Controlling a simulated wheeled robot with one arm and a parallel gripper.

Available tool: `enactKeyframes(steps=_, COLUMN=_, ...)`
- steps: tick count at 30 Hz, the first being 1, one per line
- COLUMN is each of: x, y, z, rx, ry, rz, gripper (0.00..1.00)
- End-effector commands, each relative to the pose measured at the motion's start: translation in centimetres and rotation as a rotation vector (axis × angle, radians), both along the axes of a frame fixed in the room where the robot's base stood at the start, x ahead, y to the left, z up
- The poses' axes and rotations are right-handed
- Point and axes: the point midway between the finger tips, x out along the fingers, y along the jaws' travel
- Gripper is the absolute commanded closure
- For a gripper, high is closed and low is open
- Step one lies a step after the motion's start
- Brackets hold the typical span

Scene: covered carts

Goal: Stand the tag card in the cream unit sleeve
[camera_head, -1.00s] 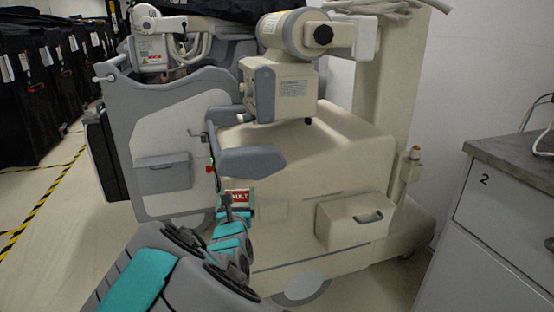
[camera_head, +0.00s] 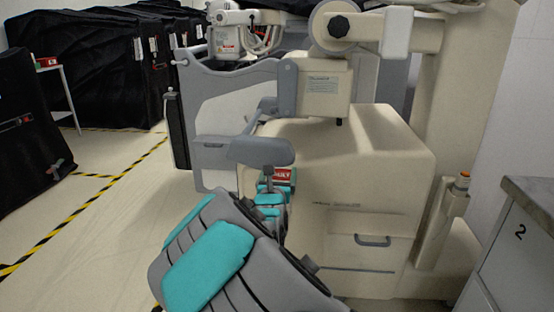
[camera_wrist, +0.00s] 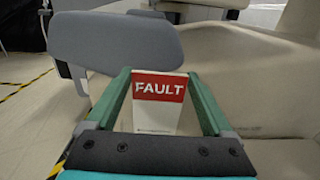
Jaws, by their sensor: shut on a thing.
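The tag card is white with a red FAULT band (camera_wrist: 160,88). My gripper (camera_wrist: 160,82) is shut on it, with a green finger at each side edge, and the card stands upright between them. In the head view the card (camera_head: 277,174) shows small and red at the end of my arm, in front of the cream unit (camera_head: 345,160). No sleeve is clearly seen in the head view.
A grey padded panel (camera_head: 245,151) juts from the unit close to my gripper on the left. Black covered carts (camera_head: 85,65) stand at the back left. The floor at left, with striped tape (camera_head: 85,210), is clear.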

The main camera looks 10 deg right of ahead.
Motion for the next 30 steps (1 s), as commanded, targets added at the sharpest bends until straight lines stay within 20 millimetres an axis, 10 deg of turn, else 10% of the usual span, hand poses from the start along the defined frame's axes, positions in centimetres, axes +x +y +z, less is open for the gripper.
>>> enactKeyframes(steps=12, x=2.9, y=0.3, z=4.0, rx=-0.006, ry=-0.003, rz=0.004, gripper=0.94)
enactKeyframes(steps=30, x=3.0, y=0.4, z=1.3, rx=-0.006, ry=-0.001, rz=0.006, gripper=0.94)
